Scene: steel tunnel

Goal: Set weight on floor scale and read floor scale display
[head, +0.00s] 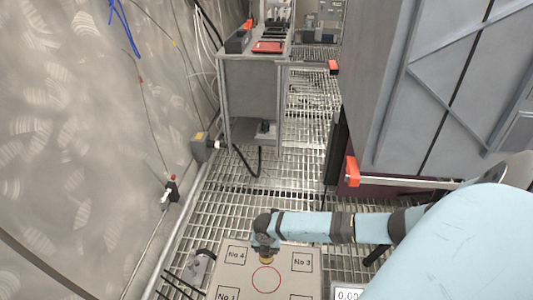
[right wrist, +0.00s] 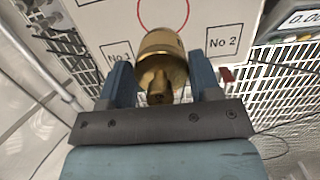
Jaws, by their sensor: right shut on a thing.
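The brass weight (right wrist: 162,56) is between the fingers of my right gripper (right wrist: 161,70), which is shut on it. In the head view the weight (head: 267,261) shows just below the gripper (head: 265,252), at the far edge of the red circle. I cannot tell whether it touches the plate. The floor scale (head: 237,279) has a pale plate with a red circle and corner boxes marked No 3 and No 4; No 1 and No 2 show in the right wrist view. The scale display (head: 348,294) is partly cut off and shows zeros. My left gripper is out of view.
A grey cabinet (head: 252,100) with tools on top stands behind on the grated floor (head: 300,160). A large grey metal structure (head: 430,80) with red-orange handles stands at the right. A curved metal wall (head: 80,150) bounds the left, with hanging cables.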

